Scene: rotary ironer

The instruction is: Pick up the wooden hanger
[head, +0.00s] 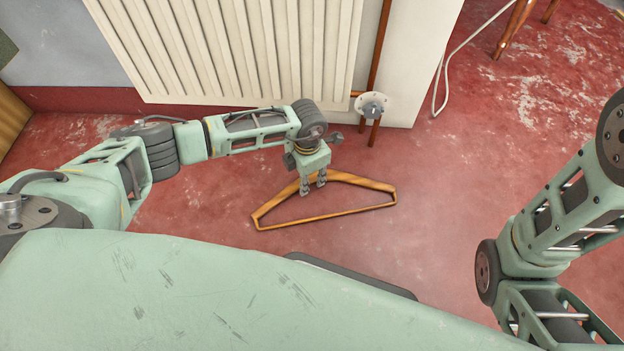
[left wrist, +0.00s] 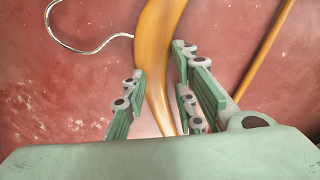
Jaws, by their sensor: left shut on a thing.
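The wooden hanger (head: 360,181) is an orange-brown triangular frame on the red floor in front of the radiator. My left gripper (head: 313,187) reaches down onto the hanger's upper bar near its middle and is shut on it. In the left wrist view the hanger's thick curved bar (left wrist: 153,60) runs between the fingers of the gripper (left wrist: 160,105), and its metal hook (left wrist: 75,47) curves off to the left. I cannot tell whether the hanger is lifted off the floor. My right gripper is outside the frames; only my right arm shows.
A white ribbed radiator (head: 230,50) stands against the wall behind the hanger. A copper pipe with a round valve (head: 372,106) is right of it. A white cable (head: 437,90) lies further right, near a wooden chair's legs (head: 510,30). The red floor right of the hanger is clear.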

